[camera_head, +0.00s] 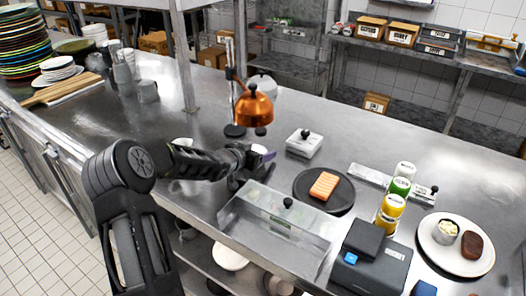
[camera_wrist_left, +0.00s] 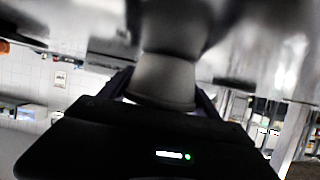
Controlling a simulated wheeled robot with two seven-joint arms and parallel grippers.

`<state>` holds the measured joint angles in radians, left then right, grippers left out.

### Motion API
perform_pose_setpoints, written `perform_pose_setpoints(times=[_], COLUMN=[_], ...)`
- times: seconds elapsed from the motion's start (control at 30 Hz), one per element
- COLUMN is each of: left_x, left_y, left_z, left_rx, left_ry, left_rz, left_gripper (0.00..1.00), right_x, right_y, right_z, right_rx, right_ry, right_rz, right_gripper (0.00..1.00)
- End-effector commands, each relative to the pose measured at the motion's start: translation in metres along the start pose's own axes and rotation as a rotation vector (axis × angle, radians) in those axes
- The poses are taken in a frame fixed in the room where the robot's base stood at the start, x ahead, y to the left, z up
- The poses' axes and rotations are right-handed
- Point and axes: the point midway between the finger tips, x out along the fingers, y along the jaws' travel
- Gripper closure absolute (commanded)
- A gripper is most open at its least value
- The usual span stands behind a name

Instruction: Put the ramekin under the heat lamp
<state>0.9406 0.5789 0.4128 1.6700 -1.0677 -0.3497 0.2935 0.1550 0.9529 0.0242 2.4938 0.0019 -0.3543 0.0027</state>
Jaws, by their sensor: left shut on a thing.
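The copper heat lamp (camera_head: 254,108) hangs from an upright stand on the steel counter, behind my left gripper. My left gripper (camera_head: 258,158) is low over the counter, in front of the lamp and to the left of the black round plate. It is shut on a pale, rounded thing, taken to be the ramekin (camera_wrist_left: 168,80), which fills the space between the fingers in the left wrist view. In the head view the gripper and arm hide most of it. My right gripper is not in view.
A clear lidded bin (camera_head: 275,232) stands at the front edge. To its right are a black plate (camera_head: 340,200) with an orange block, several bottles (camera_head: 391,209), a dark device (camera_head: 371,262) and a white plate (camera_head: 437,258). A white box (camera_head: 304,144) stands near the lamp.

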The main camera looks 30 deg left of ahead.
Motion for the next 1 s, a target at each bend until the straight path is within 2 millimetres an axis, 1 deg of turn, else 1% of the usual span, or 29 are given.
perform_pose_setpoints(times=[0.23, 0.27, 0.5, 0.53, 0.77, 0.87, 0.93, 1.0], left_x=[0.002, 0.002, 0.002, 0.002, 0.001, 0.0, -0.005, -0.013], left_y=[0.0, 0.0, 0.0, 0.0, 0.0, 0.0, -0.001, -0.002], left_z=[0.003, 0.004, 0.003, 0.003, 0.003, -0.001, 0.0, 0.0], left_rx=[0.0, 0.0, 0.0, 0.0, 0.0, 0.0, 0.001, 0.002], left_ry=[0.001, 0.0, -0.001, -0.001, 0.0, 0.0, -0.001, -0.001], left_rz=[0.0, 0.0, 0.0, 0.0, 0.0, -0.001, -0.002, -0.003], left_gripper=[0.85, 0.28, 0.08, 0.07, 0.07, 0.07, 0.07, 0.07], right_x=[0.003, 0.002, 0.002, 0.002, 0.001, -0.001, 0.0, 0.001], right_y=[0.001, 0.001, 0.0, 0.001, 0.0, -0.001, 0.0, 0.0], right_z=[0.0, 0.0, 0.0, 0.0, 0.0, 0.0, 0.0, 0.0], right_rx=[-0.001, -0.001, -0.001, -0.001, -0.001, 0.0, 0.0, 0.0], right_ry=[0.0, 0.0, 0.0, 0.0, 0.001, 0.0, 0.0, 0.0], right_rz=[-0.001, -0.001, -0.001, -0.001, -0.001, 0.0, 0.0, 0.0], right_gripper=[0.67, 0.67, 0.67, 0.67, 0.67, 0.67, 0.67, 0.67])
